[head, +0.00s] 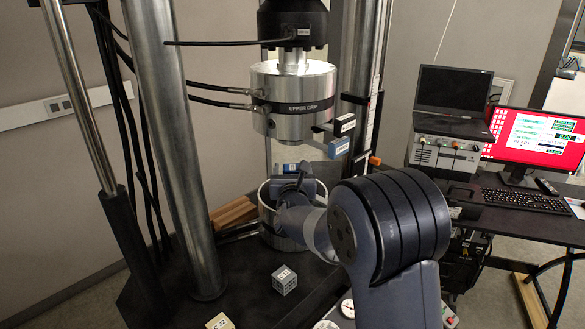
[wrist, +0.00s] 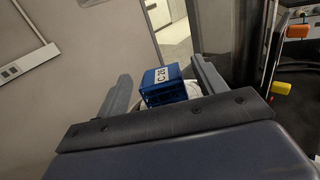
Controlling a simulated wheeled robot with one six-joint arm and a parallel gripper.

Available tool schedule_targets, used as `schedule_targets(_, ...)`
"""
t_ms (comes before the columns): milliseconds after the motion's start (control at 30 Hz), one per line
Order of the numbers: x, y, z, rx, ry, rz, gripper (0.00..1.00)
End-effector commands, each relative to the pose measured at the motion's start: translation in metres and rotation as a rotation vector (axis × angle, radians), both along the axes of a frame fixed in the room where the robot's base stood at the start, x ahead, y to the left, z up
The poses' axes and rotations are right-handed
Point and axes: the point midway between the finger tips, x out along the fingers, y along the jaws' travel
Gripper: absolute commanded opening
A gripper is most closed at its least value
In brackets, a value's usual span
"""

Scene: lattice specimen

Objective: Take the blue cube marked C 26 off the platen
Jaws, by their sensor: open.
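The blue cube marked C 26 (wrist: 161,84) sits between the two fingers of my gripper (wrist: 161,92) in the wrist view. Gaps show between the cube and each finger. A pale round surface, which looks like the platen (wrist: 192,88), shows just behind and beside the cube. In the head view, my gripper (head: 295,185) is at the lower metal cylinder under the upper grip, and a small bit of blue (head: 291,168) shows there. My own arm and wrist hide most of the cube and the platen in that view.
The upper grip (head: 292,90) hangs above my gripper. A thick steel column (head: 172,120) stands to the left. A grey lattice cube (head: 284,280) and a cream cube marked C 32 (head: 220,322) rest on the dark base. A desk with a monitor (head: 535,138) is at right.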

Motion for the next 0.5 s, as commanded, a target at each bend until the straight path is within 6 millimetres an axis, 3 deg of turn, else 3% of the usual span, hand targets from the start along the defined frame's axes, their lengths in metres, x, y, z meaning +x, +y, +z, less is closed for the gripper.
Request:
schedule_targets(333, 0.0061, -0.0002, -0.0006, 0.0, 0.0, 0.0, 0.66)
schedule_targets(500, 0.0059, -0.0002, -0.0005, 0.0, 0.0, 0.0, 0.52)
